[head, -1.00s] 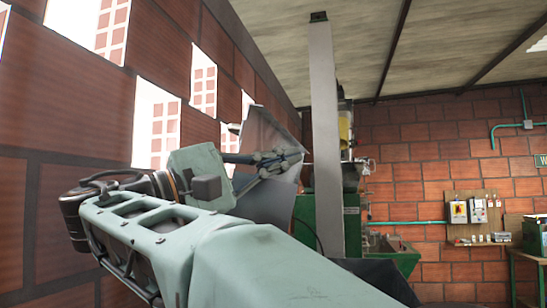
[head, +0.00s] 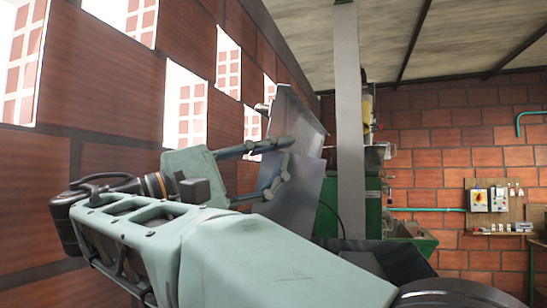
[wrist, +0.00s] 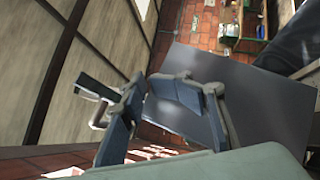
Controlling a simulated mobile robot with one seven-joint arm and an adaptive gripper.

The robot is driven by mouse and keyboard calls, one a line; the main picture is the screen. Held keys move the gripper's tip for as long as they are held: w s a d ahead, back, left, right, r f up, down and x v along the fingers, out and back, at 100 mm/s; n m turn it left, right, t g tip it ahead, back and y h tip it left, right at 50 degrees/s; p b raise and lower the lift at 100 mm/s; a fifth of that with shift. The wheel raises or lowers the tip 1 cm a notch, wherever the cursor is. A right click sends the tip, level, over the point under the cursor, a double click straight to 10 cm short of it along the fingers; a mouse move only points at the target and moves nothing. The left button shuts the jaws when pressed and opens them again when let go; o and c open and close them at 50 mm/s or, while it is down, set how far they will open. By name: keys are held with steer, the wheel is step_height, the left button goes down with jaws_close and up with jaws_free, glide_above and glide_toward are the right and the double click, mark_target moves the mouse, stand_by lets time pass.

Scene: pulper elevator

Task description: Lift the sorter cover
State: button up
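The sorter cover seems to be the tilted grey metal sheet (head: 298,122) by the left wall in the head view. A small metal piece (head: 262,107) sticks out at its left edge. My gripper (head: 285,157) is in front of the sheet's lower part, its fingers apart with nothing seen between them. In the wrist view my gripper (wrist: 148,90) has a gap between its fingertips. A dark bar on a bent metal bracket (wrist: 96,90) lies left of the left finger, outside the gap. Whether anything touches is unclear.
A flat grey panel (wrist: 260,90) lies behind the right finger in the wrist view. A grey post (head: 349,130) stands right of the cover, with a green machine (head: 372,213) behind it. The brick wall (head: 110,110) runs close along the left.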

steer(key=shift+w+a+f+t, duration=0.15)
steer(key=shift+a+f, duration=0.15)
steer(key=shift+a, duration=0.2)
steer(key=shift+a+f+t, duration=0.15)
steer(key=shift+a+f, duration=0.15)
steer(key=shift+a, duration=0.2)
steer(key=s+r+v, duration=0.1)
steer(key=v, duration=0.9)
steer(key=shift+s, duration=0.15)
